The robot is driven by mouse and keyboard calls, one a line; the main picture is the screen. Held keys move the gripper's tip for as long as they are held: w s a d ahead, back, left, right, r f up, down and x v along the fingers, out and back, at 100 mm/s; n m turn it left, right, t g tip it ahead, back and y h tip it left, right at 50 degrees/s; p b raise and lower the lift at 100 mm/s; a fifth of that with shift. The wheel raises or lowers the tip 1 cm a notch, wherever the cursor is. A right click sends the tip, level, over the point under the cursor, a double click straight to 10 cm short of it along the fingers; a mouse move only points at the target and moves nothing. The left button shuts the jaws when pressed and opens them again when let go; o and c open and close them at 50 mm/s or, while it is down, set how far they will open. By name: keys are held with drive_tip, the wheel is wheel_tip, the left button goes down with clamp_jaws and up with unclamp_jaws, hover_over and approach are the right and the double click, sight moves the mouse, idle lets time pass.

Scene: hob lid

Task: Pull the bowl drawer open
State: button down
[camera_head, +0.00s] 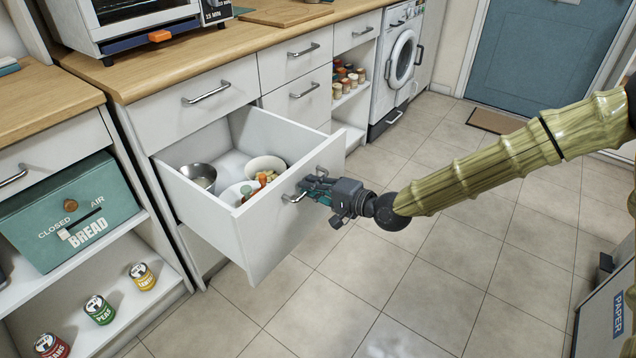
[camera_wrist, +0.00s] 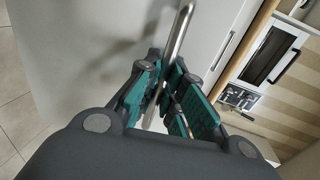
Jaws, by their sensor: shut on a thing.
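The bowl drawer (camera_head: 275,217) is a white drawer standing well out from the counter in the head view. Inside it are a metal bowl (camera_head: 199,176), a white bowl (camera_head: 265,165) and a pale dish with orange and green pieces on or beside it. My gripper (camera_head: 308,189) is at the drawer front, shut on its metal bar handle (camera_head: 294,197). In the wrist view the teal finger pads of my gripper (camera_wrist: 168,97) close around the shiny handle (camera_wrist: 180,35). The pads hide part of the handle.
A closed drawer with a handle (camera_head: 206,92) sits above the open one. A toaster oven (camera_head: 135,15) stands on the wooden counter. A green bread box (camera_head: 70,212) and several cans are on shelves at left. The tiled floor (camera_head: 400,270) in front is clear.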

drive_tip(key=c, duration=1.5)
unclamp_jaws()
drive_tip(key=shift+c, duration=0.2)
drive_tip(key=v, duration=1.2)
